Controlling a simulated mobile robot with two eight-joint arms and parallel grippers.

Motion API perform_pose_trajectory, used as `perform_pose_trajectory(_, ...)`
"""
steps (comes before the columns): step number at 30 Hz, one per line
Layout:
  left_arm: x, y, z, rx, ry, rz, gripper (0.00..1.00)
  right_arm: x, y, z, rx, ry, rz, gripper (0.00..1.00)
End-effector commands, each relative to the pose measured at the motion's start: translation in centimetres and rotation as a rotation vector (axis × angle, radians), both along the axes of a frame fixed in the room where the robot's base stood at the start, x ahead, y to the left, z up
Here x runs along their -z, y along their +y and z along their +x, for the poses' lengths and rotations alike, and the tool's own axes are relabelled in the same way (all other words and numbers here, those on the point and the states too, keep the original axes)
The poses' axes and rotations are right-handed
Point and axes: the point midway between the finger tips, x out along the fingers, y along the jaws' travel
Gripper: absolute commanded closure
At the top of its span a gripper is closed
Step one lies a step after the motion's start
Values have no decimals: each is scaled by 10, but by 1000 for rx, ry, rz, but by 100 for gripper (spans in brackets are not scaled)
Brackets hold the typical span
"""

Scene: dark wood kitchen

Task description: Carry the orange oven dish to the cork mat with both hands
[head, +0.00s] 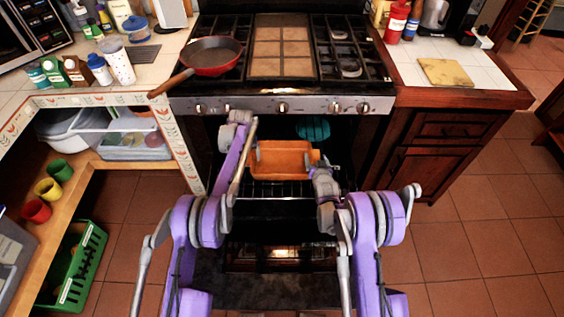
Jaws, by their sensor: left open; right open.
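The orange oven dish (280,162) sits on the rack inside the open oven, below the stove top. My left gripper (256,153) is open at the dish's left end, partly hidden by my own arm. My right gripper (317,163) is open at the dish's right end. I cannot tell whether either one touches the dish. The cork mat (446,73) lies flat and bare on the white tiled counter to the right of the stove.
The oven door (280,258) is folded down in front. A red frying pan (210,57) stands on the left burners, its handle over the left counter. Bottles and a red extinguisher (396,22) stand behind the mat. A green crate (75,265) is at lower left; the right floor is clear.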

Motion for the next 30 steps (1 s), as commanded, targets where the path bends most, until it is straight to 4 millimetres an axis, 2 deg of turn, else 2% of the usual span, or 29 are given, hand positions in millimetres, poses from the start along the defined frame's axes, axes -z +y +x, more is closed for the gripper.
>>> perform_pose_trajectory(8,1,0,0,0,0,0,19,0,0,1,0,0,0,23)
perform_pose_trajectory(21,1,0,0,0,0,0,96,0,0,1,0,0,0,100)
perform_pose_trajectory(22,1,0,0,0,0,0,100,0,0,1,0,0,0,100)
perform_pose_trajectory(30,1,0,0,0,0,0,100,0,0,1,0,0,-1,100)
